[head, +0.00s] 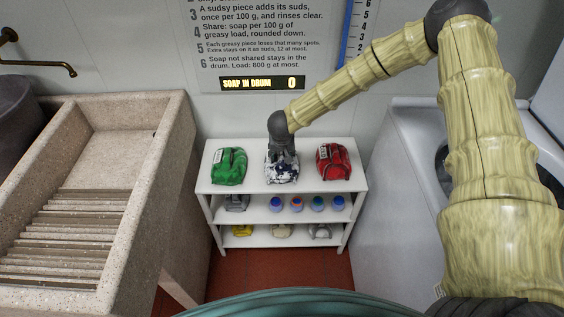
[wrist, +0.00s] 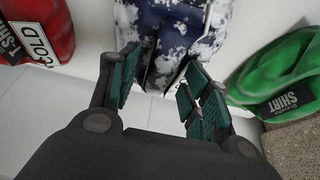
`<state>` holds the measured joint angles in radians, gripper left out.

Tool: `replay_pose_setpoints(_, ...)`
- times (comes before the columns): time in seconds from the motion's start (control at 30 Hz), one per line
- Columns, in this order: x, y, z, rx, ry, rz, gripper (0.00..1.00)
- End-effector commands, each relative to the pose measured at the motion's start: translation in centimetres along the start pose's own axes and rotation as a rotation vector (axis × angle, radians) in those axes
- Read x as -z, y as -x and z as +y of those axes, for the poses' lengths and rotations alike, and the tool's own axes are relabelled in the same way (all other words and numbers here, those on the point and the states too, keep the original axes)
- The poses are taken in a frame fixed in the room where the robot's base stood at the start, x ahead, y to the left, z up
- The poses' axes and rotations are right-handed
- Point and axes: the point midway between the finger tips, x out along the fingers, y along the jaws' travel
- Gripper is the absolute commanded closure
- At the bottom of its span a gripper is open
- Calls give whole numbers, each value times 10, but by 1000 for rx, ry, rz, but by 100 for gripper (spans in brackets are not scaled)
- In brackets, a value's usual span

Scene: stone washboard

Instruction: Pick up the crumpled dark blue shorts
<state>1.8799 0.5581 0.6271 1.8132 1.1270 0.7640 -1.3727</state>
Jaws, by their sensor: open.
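The crumpled dark blue shorts (head: 281,174), blotched with white, lie on the top shelf of the white rack, between a green and a red bundle. In the head view my gripper (head: 282,156) comes down over them and hides their back part. In the wrist view the shorts (wrist: 175,35) fill the top middle, ahead of my gripper (wrist: 160,88). Its teal-padded fingers are apart, one on either side of the lower edge of the shorts. Whether the pads touch the cloth is unclear. Nothing is held.
A green shirt bundle (head: 229,166) and a red T-shirt bundle (head: 333,162) lie close on either side. Lower shelves hold several bottles (head: 297,204) and bundles. A stone washboard basin (head: 178,135) stands left of the white rack (head: 357,184), a white machine (head: 385,200) right.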

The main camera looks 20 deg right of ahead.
Motion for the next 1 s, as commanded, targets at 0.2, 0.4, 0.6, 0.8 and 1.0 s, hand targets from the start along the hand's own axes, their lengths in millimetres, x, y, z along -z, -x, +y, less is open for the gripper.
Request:
replay_pose_setpoints(0.2, 0, -6, 0, 0, 0, 0, 52)
replay_pose_setpoints(0.4, 0, -6, 0, 0, 0, 0, 59)
replay_pose_setpoints(0.6, 0, -6, 0, 0, 0, 0, 96)
replay_pose_setpoints(0.8, 0, -6, 0, 0, 0, 0, 100)
replay_pose_setpoints(1.0, 0, -5, 0, 0, 0, 1, 100)
